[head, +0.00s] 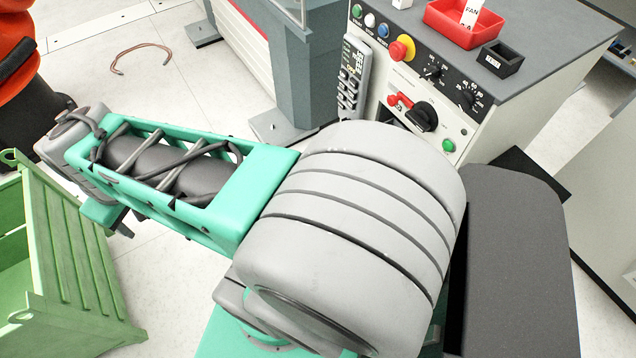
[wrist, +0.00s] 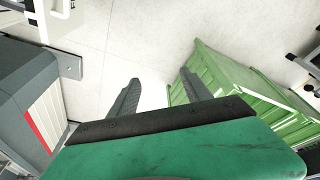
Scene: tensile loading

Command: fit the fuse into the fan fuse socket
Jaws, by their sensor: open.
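My gripper (wrist: 160,88) is open in the wrist view, its two dark fingers apart with only pale floor between them. It hangs over the floor, away from the grey machine cabinet. In the head view a red tray (head: 462,24) sits on the cabinet top, with a white card reading FAN (head: 472,12) standing in it. A small black box with a white label (head: 499,60) stands beside the tray; its label is too small to read. I cannot make out a fuse or identify the fan fuse socket; my arm hides part of the cabinet front.
The cabinet's control panel (head: 432,77) has buttons, knobs and a red emergency stop (head: 401,48). A handset (head: 353,78) hangs at its left. A green crate (head: 72,255) stands at lower left. A copper-coloured loop (head: 140,58) lies on the floor. An orange object (head: 14,50) is at far left.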

